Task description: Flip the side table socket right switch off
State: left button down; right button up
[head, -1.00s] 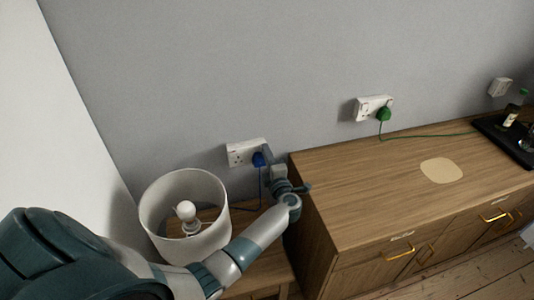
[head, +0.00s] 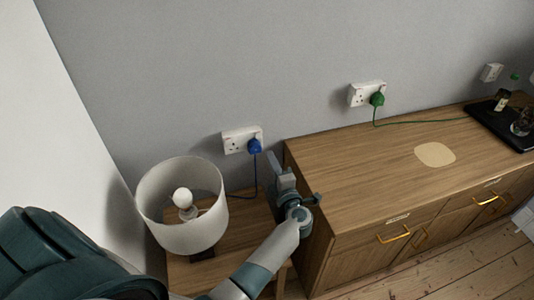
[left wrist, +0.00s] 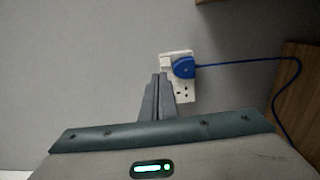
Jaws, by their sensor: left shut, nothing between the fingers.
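The side table socket (head: 232,143) is a white double wall socket above the small wooden side table (head: 234,243). A blue plug (head: 255,146) sits in its right half, with a blue cable hanging down. My left gripper (head: 272,158) is shut and empty, just right of the plug and apart from it. In the left wrist view, the socket (left wrist: 183,95) appears turned on end, with the blue plug (left wrist: 184,67) at its upper part. My shut fingertips (left wrist: 159,77) overlap the socket's left edge there. The switch positions are too small to tell. My right gripper is out of view.
A lamp with a white shade (head: 170,225) stands on the side table, left of my arm. A wooden cabinet (head: 360,175) stands close to the right of my gripper. Another socket (head: 358,96) with a green plug (head: 377,99) is above it. A black tray (head: 490,112) lies far right.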

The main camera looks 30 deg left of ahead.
pick_arm(q)
jog(key=v, duration=0.3)
jog(key=shift+s+d+r+b, duration=0.1)
jog(key=shift+s+d+b, duration=0.1)
jog(key=shift+b, duration=0.1)
dwell(0.3)
